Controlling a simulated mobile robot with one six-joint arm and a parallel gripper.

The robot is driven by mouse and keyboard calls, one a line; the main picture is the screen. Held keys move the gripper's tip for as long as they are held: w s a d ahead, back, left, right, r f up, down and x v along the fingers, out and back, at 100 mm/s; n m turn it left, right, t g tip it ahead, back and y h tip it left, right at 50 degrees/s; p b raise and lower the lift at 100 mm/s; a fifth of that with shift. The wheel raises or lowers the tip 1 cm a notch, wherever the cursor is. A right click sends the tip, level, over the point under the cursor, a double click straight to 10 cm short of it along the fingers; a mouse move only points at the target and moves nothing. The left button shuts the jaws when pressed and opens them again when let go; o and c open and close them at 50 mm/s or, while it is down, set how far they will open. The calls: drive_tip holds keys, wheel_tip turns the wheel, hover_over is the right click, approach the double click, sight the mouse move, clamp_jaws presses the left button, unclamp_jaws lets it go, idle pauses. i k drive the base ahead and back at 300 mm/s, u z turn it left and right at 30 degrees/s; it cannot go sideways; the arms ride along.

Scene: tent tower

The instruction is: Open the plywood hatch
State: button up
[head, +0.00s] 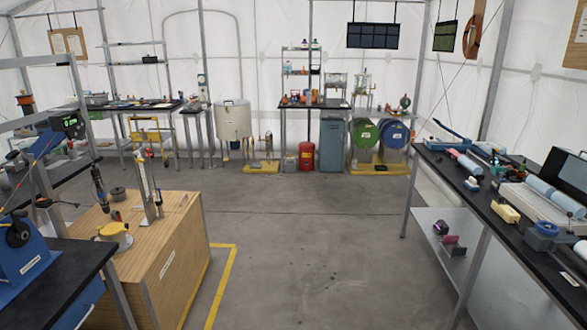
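A plywood cabinet (178,262) stands at the lower left, with light wood faces and a small white label on the side toward the aisle. Its top (148,222) carries instruments, among them an upright clear column on a stand (149,190) and a yellow-topped round device (115,234). I see no raised or swung-out panel on the cabinet. I cannot make out a separate hatch outline, hinge or handle at this size. The cabinet's left side is partly hidden by a dark bench. My gripper is not in view.
Yellow floor tape (222,285) runs beside the cabinet. The grey floor (310,240) in the middle is clear. A black-topped bench (460,205) with equipment lines the right. A dark bench with a blue machine (25,265) is at lower left. Drums and a tank stand at the back.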

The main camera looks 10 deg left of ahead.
sight(174, 203)
drive_tip(key=u, duration=0.1)
drive_tip(key=i, duration=1.6)
drive_tip(key=u, duration=0.4)
drive_tip(key=i, duration=0.75)
drive_tip(key=u, duration=0.8)
drive_tip(key=i, duration=0.6)
drive_tip(key=u, duration=1)
drive_tip(key=i, duration=0.8)
drive_tip(key=u, duration=0.4)
